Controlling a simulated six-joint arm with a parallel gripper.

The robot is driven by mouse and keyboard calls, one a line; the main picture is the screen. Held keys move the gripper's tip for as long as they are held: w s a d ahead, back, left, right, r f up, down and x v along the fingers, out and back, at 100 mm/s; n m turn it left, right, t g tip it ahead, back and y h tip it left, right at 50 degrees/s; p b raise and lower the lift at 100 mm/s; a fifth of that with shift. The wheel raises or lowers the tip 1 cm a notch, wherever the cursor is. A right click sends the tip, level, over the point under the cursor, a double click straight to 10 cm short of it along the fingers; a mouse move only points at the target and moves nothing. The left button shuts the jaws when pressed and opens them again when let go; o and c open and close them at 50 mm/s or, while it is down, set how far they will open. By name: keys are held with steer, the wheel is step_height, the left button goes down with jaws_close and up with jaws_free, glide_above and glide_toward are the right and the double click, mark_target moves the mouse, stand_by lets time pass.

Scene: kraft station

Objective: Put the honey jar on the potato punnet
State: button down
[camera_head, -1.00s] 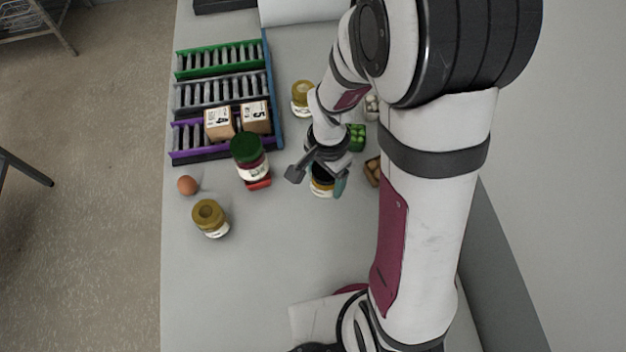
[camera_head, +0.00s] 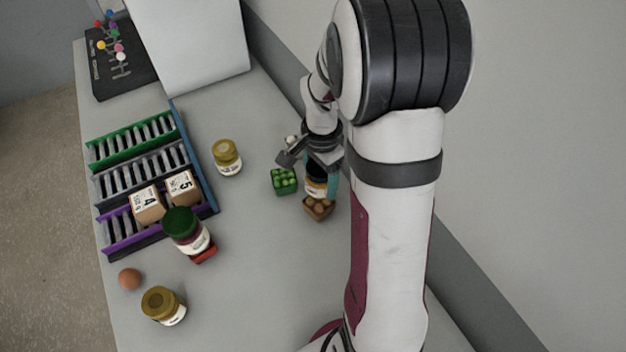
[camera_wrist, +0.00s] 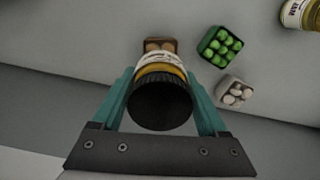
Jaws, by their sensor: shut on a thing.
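The honey jar (camera_head: 316,187) has a black lid, a white label and amber contents. It is between the fingers of my gripper (camera_head: 314,165), which is shut on it. In the wrist view the jar (camera_wrist: 160,103) shows lid-first between the teal fingers of the gripper (camera_wrist: 162,95). The potato punnet (camera_head: 318,208) is a brown tray of potatoes just below the jar in the head view. In the wrist view the punnet (camera_wrist: 160,44) shows behind the jar, partly hidden by it. I cannot tell whether the jar touches the punnet.
A green punnet (camera_head: 284,181) stands close left of the jar. A pale punnet (camera_wrist: 235,92) shows in the wrist view. Gold-lidded jars (camera_head: 227,157) (camera_head: 163,306), a green-lidded jar (camera_head: 187,232), an egg (camera_head: 129,279) and roller lanes (camera_head: 140,170) with boxes are further left.

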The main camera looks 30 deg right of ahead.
mark_target(318, 170)
step_height(318, 170, down, 5)
steer(key=shift+r, duration=0.1)
jaws_free()
steer(key=r, duration=0.8)
steer(key=a+r, duration=0.1)
steer(key=r, duration=0.3)
steer(key=shift+s+r, duration=0.25)
steer(key=s+a+r+n+y, duration=0.1)
steer(key=s+a+n, duration=0.4)
steer(key=s+a, duration=0.2)
steer(key=s+a+r+n, duration=0.2)
steer(key=s+a+n, duration=0.3)
steer(key=s, duration=0.6)
steer(key=a, duration=0.2)
steer(key=shift+s+a+r+n+y, duration=0.25)
steer(key=shift+s+a+n+y, duration=0.05)
steer(key=shift+s+y, duration=0.1)
